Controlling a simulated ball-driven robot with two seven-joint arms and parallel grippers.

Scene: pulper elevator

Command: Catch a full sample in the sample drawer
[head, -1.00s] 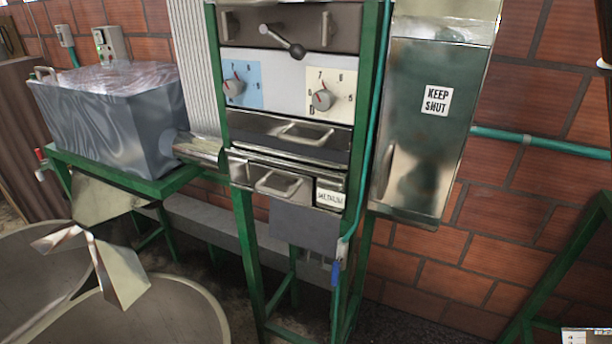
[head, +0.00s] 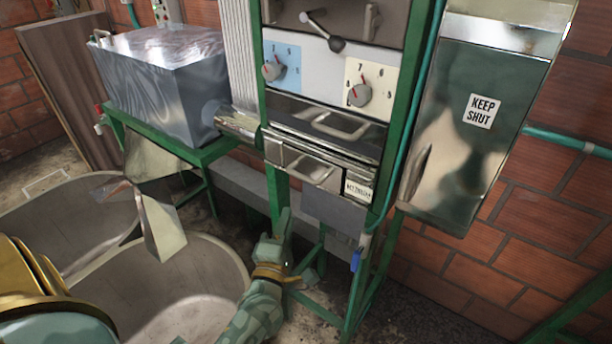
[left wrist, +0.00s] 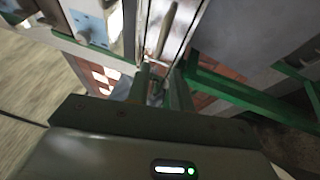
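The green-framed machine has two shallow metal drawers one above the other. The upper drawer (head: 296,116) has a bar handle, and the lower drawer (head: 277,153) has its own bar handle (head: 308,167) and a small white label (head: 358,189) at its right. Both look closed; I cannot see inside either. My left gripper (head: 286,222) is below the lower drawer, beside the green front leg, and is apart from the handle. In the left wrist view its two fingers (left wrist: 162,85) stand a little apart with nothing clearly held. My right gripper is not in view.
A "KEEP SHUT" cabinet (head: 450,140) stands right. A grey tank (head: 165,100) on a green stand is left. Large round tubs (head: 215,272) fill the floor at lower left.

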